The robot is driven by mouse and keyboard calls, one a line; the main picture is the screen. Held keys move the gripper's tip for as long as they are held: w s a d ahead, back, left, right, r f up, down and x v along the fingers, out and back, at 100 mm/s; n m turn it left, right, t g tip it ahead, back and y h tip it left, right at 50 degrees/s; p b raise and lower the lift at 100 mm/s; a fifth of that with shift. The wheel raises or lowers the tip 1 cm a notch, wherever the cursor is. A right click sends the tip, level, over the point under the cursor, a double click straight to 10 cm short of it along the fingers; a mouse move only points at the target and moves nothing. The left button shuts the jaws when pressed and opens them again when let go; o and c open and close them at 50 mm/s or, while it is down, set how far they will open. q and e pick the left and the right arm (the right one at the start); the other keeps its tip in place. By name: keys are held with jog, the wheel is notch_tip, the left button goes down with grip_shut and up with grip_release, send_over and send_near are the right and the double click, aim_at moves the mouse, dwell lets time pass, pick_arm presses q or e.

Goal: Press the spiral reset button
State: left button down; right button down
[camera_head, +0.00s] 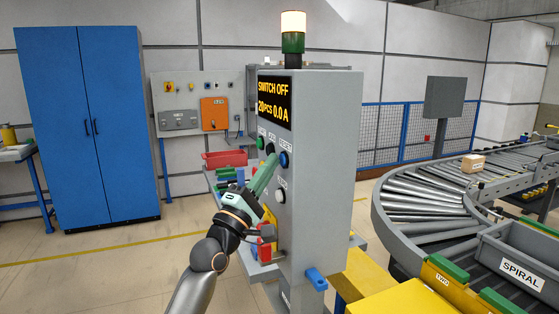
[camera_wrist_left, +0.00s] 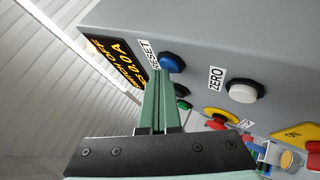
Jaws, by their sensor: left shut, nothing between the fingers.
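The blue reset button (camera_head: 284,159) is on the front of the grey control cabinet, below the display. It also shows in the left wrist view (camera_wrist_left: 173,64) beside a RESET label. My left gripper (camera_head: 270,159) is shut and empty. Its fingertips (camera_wrist_left: 159,74) point at the panel just beside the blue button; I cannot tell whether they touch it. A white button (camera_head: 280,196), labelled ZERO in the left wrist view (camera_wrist_left: 243,91), is below the blue one. My right gripper is not in view.
The cabinet display (camera_head: 274,101) reads SWITCH OFF, 20PCS 0.0A. A yellow-based red or yellow knob (camera_wrist_left: 221,115) and a yellow plate (camera_wrist_left: 300,136) are lower on the panel. A roller conveyor (camera_head: 425,205) curves at the right, with a grey SPIRAL bin (camera_head: 490,250). A blue locker (camera_head: 88,125) stands left.

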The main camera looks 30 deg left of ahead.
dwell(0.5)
pick_arm(q)
jog(key=shift+s+a, duration=0.45)
jog(key=shift+s, duration=0.15)
jog(key=shift+s+a+b, duration=0.35)
jog(key=shift+s+a, duration=1.3)
jog(key=shift+s, duration=0.25)
